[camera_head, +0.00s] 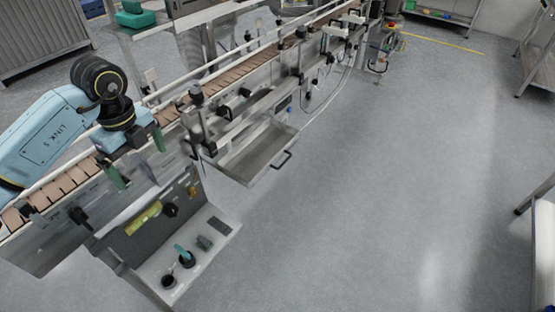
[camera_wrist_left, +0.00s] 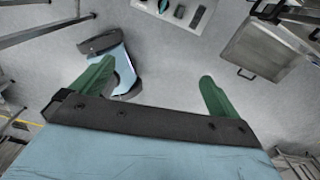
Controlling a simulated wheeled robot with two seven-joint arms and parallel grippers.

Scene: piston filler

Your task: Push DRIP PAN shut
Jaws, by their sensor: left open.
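The drip pan (camera_head: 252,158) is a shallow grey metal tray. In the head view it sticks out from under the conveyor side, pulled open, with a dark bar handle (camera_head: 281,160) on its outer right edge. In the left wrist view the pan (camera_wrist_left: 262,48) is at the upper right, with its handle (camera_wrist_left: 246,74) at its lower left corner. My left gripper (camera_head: 137,157) is over the near part of the conveyor, left of the pan and apart from it. Its green fingers are spread and empty, also in the left wrist view (camera_wrist_left: 155,77). My right gripper is not in view.
The conveyor (camera_head: 240,68) runs from lower left to upper middle, with posts and knobs along its side. The floor (camera_head: 380,190) right of the pan is clear.

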